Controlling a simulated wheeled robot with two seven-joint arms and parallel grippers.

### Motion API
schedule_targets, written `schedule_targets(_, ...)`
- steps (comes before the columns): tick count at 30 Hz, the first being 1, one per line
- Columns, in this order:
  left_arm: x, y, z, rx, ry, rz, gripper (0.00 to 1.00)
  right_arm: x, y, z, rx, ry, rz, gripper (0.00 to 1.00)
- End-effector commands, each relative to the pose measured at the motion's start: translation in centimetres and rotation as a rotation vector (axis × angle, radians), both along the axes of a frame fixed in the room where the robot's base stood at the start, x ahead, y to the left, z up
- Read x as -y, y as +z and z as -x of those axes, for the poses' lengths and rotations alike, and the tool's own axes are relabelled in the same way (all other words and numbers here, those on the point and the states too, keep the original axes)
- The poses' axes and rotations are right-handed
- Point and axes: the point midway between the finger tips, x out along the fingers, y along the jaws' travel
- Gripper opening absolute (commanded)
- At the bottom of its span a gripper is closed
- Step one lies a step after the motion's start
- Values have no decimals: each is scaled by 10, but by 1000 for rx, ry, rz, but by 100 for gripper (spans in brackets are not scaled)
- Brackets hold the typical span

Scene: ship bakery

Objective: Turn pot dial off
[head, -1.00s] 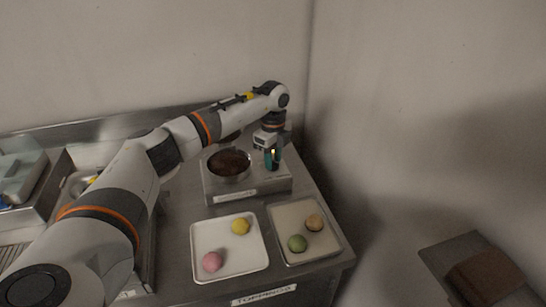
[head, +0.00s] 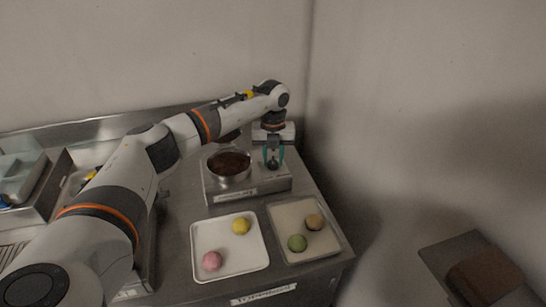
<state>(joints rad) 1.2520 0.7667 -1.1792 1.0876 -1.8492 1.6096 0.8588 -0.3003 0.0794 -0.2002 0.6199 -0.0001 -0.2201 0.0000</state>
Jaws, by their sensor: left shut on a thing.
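The pot (head: 229,168), a steel bowl with dark brown content, sits on a low metal warmer unit (head: 236,194) with a label on its front. My left gripper (head: 273,163) points down over the right part of this unit, to the right of the pot. Its teal fingers stand either side of a small grey dial and are shut on it. The fingers hide most of the dial, so its setting cannot be read. My right gripper is out of view.
In front of the unit are a white tray (head: 230,272) with a yellow and a pink ball, and a metal tray (head: 292,257) with a green and a tan ball. A wall rises close on the right. A brown block (head: 490,278) lies at lower right.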

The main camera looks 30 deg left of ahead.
Motion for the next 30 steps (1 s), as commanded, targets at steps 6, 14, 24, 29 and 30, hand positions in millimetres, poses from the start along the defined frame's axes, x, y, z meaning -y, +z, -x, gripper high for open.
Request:
schedule_targets(6, 0, 1, -1, 4, -196, 0, 8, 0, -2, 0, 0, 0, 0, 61)
schedule_targets(14, 0, 1, -1, 5, -382, 1, 8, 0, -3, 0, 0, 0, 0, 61)
schedule_targets(24, 0, 1, -1, 5, -506, 0, 8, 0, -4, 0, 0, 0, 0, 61)
schedule_targets(29, 0, 1, -1, 4, -524, -1, 8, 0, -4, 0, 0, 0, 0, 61)
schedule_targets(30, 0, 1, -1, 4, -525, -1, 8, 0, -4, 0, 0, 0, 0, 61)
